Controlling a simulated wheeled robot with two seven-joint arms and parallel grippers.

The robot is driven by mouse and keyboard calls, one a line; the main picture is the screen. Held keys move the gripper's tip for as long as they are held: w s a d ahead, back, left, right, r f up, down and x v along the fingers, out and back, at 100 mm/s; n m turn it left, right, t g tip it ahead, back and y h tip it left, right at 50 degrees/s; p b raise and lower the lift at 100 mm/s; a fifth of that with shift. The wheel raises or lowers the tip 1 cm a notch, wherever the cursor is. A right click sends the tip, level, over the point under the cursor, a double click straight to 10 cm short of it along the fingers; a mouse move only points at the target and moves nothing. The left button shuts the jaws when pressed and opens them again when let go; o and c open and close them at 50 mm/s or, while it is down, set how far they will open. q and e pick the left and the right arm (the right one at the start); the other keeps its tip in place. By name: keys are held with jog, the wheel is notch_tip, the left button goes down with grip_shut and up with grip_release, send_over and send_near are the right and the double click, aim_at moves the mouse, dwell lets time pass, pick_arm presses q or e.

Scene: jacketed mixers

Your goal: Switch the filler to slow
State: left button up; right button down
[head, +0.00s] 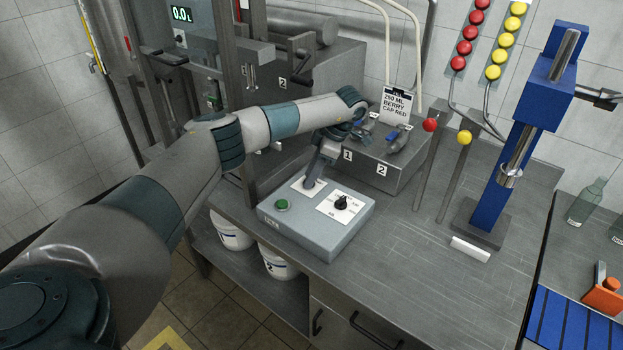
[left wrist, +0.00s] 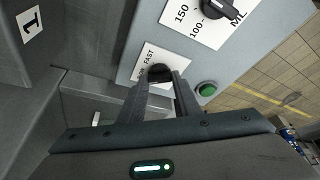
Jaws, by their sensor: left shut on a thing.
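The filler control box (head: 316,226) is a grey box on the steel bench, with a green button (head: 282,204) and a black volume knob (head: 341,202) on a white dial. My left gripper (head: 313,181) reaches down onto the box's back left white plate. In the left wrist view its two fingers (left wrist: 160,84) are shut on a small black speed knob (left wrist: 159,72). The white plate (left wrist: 147,59) around this knob reads FAST on one side; the other marking is hidden by the fingers. The knob's pointer is hidden. My right gripper is not in view.
A steel unit (head: 396,165) with blue-handled valves, labelled 1 and 2, and a card (head: 395,105) reading "250 ML BERRY CAP RED" stand behind the box. A blue capper (head: 505,170) stands at right, with a white block (head: 470,249) before it. The bench between is clear.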

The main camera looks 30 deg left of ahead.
pick_arm(q)
jog(key=shift+r, duration=0.1)
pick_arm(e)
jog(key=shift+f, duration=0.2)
pick_arm(q)
jog(key=o, duration=1)
jog(key=shift+o, duration=0.2)
jog(key=shift+w+r, duration=0.1)
jog(key=shift+w+d+r+b, duration=0.1)
jog(key=shift+d+r+b, duration=0.1)
jog(key=shift+b, duration=0.1)
jog(key=b+v, duration=0.1)
jog(key=v, duration=0.4)
jog(key=shift+b, duration=0.35)
jog(key=b+v, duration=0.1)
jog(key=v, duration=1)
jog(key=shift+r, duration=0.35)
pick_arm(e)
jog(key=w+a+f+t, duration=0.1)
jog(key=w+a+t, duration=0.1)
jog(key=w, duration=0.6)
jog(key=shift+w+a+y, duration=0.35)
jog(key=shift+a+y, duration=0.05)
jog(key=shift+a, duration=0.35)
